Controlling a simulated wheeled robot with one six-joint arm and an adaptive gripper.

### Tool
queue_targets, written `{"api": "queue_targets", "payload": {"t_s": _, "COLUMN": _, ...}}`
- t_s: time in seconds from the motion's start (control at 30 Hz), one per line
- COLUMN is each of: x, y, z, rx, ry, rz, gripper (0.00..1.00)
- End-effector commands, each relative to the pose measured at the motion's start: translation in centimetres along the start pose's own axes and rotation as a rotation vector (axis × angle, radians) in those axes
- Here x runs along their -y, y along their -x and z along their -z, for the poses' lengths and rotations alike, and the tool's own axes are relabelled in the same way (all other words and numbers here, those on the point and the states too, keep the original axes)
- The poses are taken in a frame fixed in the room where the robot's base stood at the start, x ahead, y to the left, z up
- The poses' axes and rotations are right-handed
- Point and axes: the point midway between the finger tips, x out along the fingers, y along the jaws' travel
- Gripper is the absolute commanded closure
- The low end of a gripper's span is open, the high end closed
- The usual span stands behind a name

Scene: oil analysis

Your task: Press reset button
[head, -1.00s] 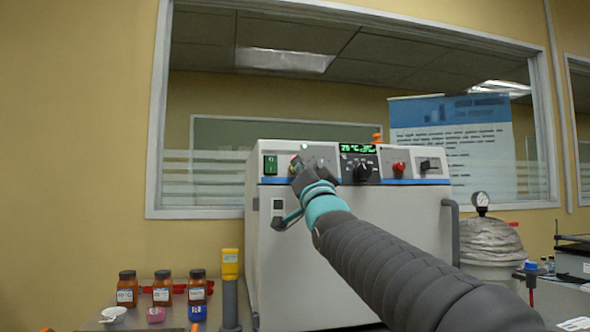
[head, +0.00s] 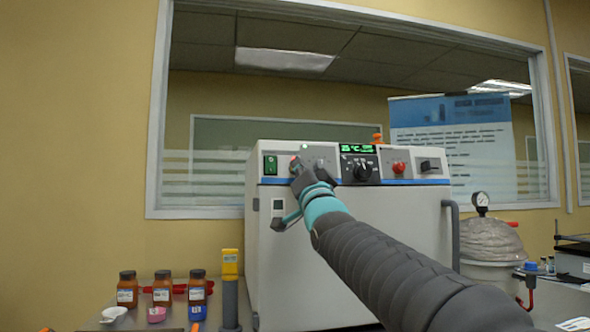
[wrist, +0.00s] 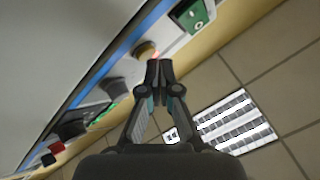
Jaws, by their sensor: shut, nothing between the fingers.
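My gripper (wrist: 160,70) is shut and empty, its fingertips close together. It is at the upper left of the front panel of a white machine (head: 350,250). In the wrist view, a round button (wrist: 145,49) with a beige-grey face and a reddish glow at its edge is just beside the fingertips; I cannot tell whether they touch it. In the head view, my gripper (head: 297,170) largely covers that spot. No label reading "reset" is legible.
A green rocker switch (wrist: 192,15) is near the button on one side and a grey knob (wrist: 114,88) on the other. Further right are a black dial (head: 362,171) and a red knob (head: 399,168). Brown bottles (head: 162,289) stand at lower left.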

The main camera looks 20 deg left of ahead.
Motion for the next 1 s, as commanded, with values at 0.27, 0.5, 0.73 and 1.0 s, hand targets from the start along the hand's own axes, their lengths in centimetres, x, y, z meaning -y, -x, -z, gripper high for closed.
{"api": "queue_targets", "payload": {"t_s": 0.27, "x": -0.04, "y": -0.04, "z": -0.04, "rx": 0.0, "ry": 0.0, "rz": 0.0, "gripper": 1.0}}
{"api": "queue_targets", "payload": {"t_s": 0.5, "x": -0.16, "y": -0.22, "z": -0.16, "rx": 0.0, "ry": 0.0, "rz": 0.0, "gripper": 1.0}}
{"api": "queue_targets", "payload": {"t_s": 0.73, "x": -0.27, "y": -0.38, "z": -0.27, "rx": 0.0, "ry": 0.0, "rz": 0.0, "gripper": 1.0}}
{"api": "queue_targets", "payload": {"t_s": 1.0, "x": -0.41, "y": -0.56, "z": -0.42, "rx": 0.0, "ry": 0.0, "rz": 0.0, "gripper": 1.0}}
